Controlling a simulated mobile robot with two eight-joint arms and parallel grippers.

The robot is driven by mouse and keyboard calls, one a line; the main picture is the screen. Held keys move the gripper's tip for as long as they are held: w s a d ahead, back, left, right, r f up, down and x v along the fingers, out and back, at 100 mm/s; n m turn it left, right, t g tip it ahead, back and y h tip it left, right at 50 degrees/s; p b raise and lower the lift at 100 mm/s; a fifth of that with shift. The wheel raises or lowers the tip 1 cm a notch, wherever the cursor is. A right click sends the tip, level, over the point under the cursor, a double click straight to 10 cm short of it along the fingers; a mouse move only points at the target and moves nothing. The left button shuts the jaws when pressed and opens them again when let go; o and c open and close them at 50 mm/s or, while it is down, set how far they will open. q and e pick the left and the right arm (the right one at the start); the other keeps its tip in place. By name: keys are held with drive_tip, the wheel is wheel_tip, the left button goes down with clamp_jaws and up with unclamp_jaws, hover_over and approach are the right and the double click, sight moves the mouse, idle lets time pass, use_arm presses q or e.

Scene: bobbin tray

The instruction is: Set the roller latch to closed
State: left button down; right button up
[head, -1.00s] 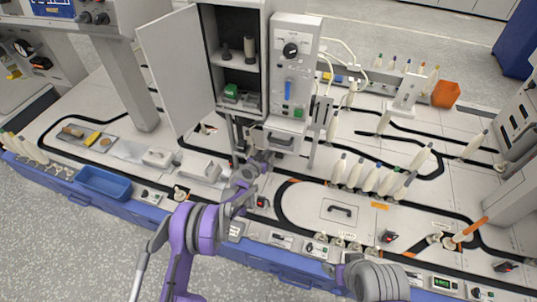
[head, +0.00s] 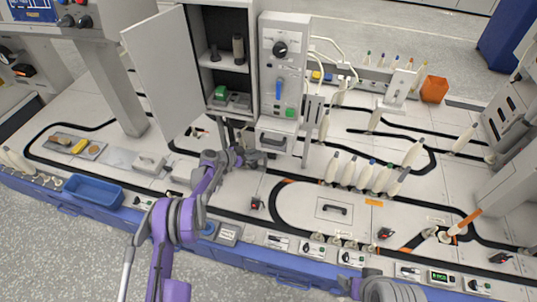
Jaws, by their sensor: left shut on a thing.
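My left gripper (head: 252,157) shows small at the end of the purple arm, just below and in front of the grey cabinet's drawer. It is shut on a small dark part there, which I take to be the roller latch; the jaws mostly hide it, and I cannot read its position. The drawer with a dark handle (head: 272,141) is just above the jaws. The grey cabinet (head: 254,60) stands with its door (head: 163,70) swung open to the left. My right gripper is not in view; only a grey part of that arm shows at the bottom.
A blue bin (head: 93,190) stands at the left front of the table. A row of white bobbins (head: 348,172) stands right of the gripper. A flat panel with a black handle (head: 334,209) and a small red-marked switch (head: 257,203) lie nearer the front. An orange box (head: 434,89) is at the back right.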

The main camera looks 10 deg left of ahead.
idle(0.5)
use_arm(q)
drive_tip(key=c, duration=0.8)
unclamp_jaws()
drive_tip(key=shift+o, duration=0.2)
drive_tip(key=shift+a, duration=0.1)
drive_tip(key=p+v, duration=0.1)
drive_tip(key=v, duration=0.9)
drive_tip(key=shift+s+a+r, duration=0.15)
drive_tip(key=shift+a+r, duration=0.05)
drive_tip(key=shift+a, duration=0.05)
